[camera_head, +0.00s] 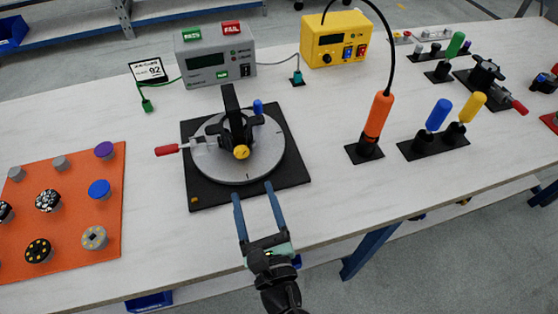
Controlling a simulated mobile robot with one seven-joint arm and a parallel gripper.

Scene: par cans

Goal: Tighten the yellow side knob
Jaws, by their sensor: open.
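The yellow knob (241,152) faces me on the black clamp fixture (232,125). The fixture stands on a round grey turntable (265,163) over a black square base (202,193). A blue knob (258,107) is on the fixture's right and a red-handled lever (167,150) sticks out to the left. My gripper (253,190) is open, with two long blue fingers pointing away from me. Its fingertips appear over the base's front edge, in front of and below the yellow knob in the picture. Nothing is between the fingers. I cannot tell the fingertips' height.
An orange mat (112,215) with several round pieces lies at left. A grey box (214,60) and a yellow box (335,38) stand behind. An orange-handled tool (376,117) stands upright at right, near blue (438,115) and yellow (473,107) handled tools. The table between is clear.

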